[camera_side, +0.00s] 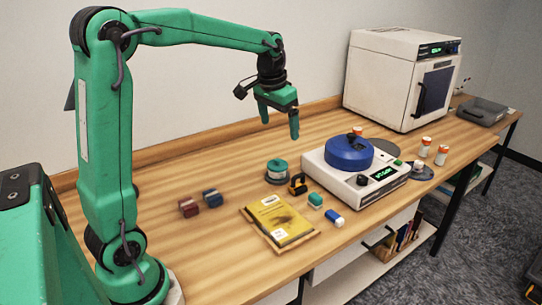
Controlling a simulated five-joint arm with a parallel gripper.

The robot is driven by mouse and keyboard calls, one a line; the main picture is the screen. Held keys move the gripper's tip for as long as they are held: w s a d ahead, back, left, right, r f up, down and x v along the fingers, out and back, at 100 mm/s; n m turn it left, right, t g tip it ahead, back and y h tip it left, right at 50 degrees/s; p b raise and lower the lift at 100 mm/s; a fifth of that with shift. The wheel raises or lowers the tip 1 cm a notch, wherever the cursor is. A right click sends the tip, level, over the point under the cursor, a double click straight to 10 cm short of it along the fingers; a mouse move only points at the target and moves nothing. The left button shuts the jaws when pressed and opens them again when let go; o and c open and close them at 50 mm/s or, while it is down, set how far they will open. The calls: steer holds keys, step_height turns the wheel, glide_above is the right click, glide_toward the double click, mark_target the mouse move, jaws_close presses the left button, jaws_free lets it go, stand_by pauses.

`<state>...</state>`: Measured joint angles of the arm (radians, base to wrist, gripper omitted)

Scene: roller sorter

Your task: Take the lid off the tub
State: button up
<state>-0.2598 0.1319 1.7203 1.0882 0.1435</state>
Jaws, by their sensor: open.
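I cannot tell for sure which of the two is the tub. Both look closed on top. My gripper (280,128) hangs in the air above the table, fingers pointing down. It is open and empty, higher in the picture than the teal container and left of the blue vessel.
The white device (372,197) fills the middle. A yellow packet (279,222), red and blue blocks (200,202), a yellow-black item (297,185) and small bottles (425,146) lie around. A white oven-like box (400,77) stands at the back.

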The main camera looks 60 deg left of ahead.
steer(key=w+a+f+g, duration=0.1)
steer(key=w+a+f, duration=0.5)
steer(key=a, duration=0.1)
steer(key=g, duration=0.1)
glide_above(278, 159)
steer(key=shift+n+h, duration=0.3)
steer(key=shift+n, duration=0.1)
step_height(278, 159, down, 7)
steer(key=shift+a+f, duration=0.1)
steer(key=shift+a, duration=0.05)
steer(key=shift+f, duration=1.25)
steer(key=shift+f, duration=0.1)
steer(key=shift+f, duration=2.5)
steer(key=c, duration=1)
